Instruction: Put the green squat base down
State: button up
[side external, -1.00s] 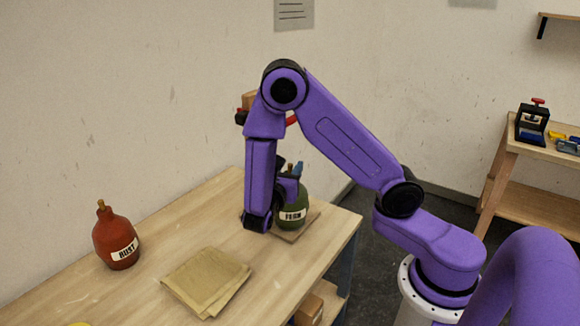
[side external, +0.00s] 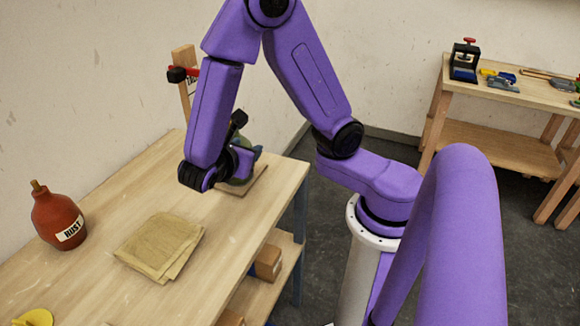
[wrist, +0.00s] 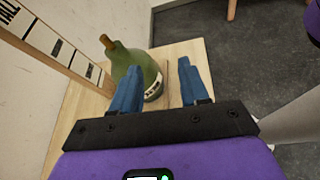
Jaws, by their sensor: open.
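The green squat base (wrist: 145,66), with a cork-coloured neck and a partly visible white label, stands upright on a thin square wooden board (side external: 257,182). In the side view it is mostly hidden behind my wrist and gripper (side external: 257,153). In the wrist view my gripper (wrist: 159,75) is open, its two blue fingers apart. The left finger overlaps the base in the picture, and most of the base lies left of the gap between the fingers. Nothing is held between the fingers. I cannot tell whether the left finger touches the base.
A rust-red bottle (side external: 60,217) labelled RUST stands at the table's left. A folded tan cloth (side external: 160,247) lies in the middle. A wooden upright with a red and black clamp (side external: 184,76) stands behind my arm. A yellow object (side external: 37,318) is at the front left edge.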

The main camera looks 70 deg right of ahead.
jog(key=s+a+r+m+g+y, duration=0.1)
jog(key=s+a+m+y, duration=0.1)
jog(key=s+y, duration=0.4)
jog(key=s+a+m+y, duration=0.2)
jog(key=s+m+y, duration=0.1)
jog(key=s+y, duration=0.4)
jog(key=shift+s+a+r+g+y, duration=0.3)
jog(key=shift+s+a+r+g, duration=0.1)
jog(key=shift+s, duration=0.85)
